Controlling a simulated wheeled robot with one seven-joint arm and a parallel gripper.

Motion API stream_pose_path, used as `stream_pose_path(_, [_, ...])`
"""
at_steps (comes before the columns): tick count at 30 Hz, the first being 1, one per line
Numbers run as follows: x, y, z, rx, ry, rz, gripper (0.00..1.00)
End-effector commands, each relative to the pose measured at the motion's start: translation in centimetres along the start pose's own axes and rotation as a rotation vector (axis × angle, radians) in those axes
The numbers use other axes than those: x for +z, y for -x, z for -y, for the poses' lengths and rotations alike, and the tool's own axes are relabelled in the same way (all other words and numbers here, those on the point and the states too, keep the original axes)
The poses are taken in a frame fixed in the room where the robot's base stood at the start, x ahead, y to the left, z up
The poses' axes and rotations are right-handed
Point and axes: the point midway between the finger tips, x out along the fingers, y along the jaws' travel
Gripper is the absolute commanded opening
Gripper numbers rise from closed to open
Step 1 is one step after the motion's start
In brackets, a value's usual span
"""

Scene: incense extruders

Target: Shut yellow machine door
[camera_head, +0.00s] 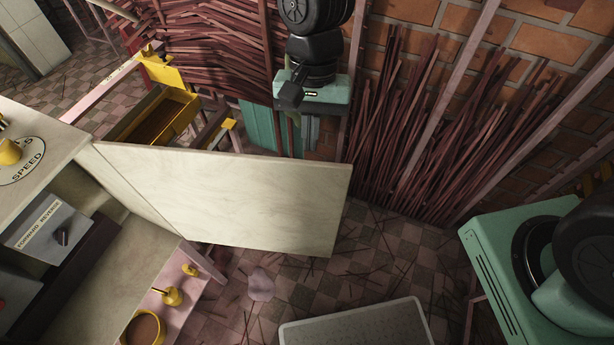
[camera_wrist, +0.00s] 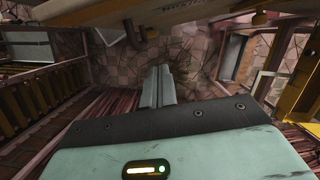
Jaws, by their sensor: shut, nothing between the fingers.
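The door is a flat cream panel (camera_head: 225,195) in the head view. It stands open, swung out from the cream machine (camera_head: 45,150) at the left, whose yellow knob is marked SPEED. The machine's open front shows a grey box with a FORWARD REVERSE switch. My gripper (camera_head: 310,145) is beyond the panel's far side, near its right half, pointing down with its fingertips close to the panel's upper edge in the picture. I cannot tell whether they touch. The wrist view shows the two grey fingers (camera_wrist: 158,85) together and empty.
Bundles of dark red sticks (camera_head: 400,140) line the brick wall behind my gripper. A yellow tray (camera_head: 160,118) on a rack stands behind the machine. A green machine (camera_head: 490,270) is at the right, and a pale speckled slab (camera_head: 355,325) at the bottom. Tiled floor lies between.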

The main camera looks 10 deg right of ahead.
Motion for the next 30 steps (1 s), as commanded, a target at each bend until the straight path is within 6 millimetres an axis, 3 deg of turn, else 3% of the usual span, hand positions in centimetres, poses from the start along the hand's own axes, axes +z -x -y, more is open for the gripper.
stream_pose_path(9, [0.1, -6.5, -0.1, 0.004, 0.001, 0.004, 0.0])
stream_pose_path(12, [1.9, -6.5, -0.1, 0.002, 0.005, 0.001, 0.0])
stream_pose_path(18, [3.6, -7.0, -0.1, 0.0, 0.003, -0.001, 0.0])
stream_pose_path(30, [3.9, -7.2, -0.1, 0.0, 0.002, -0.001, 0.0])
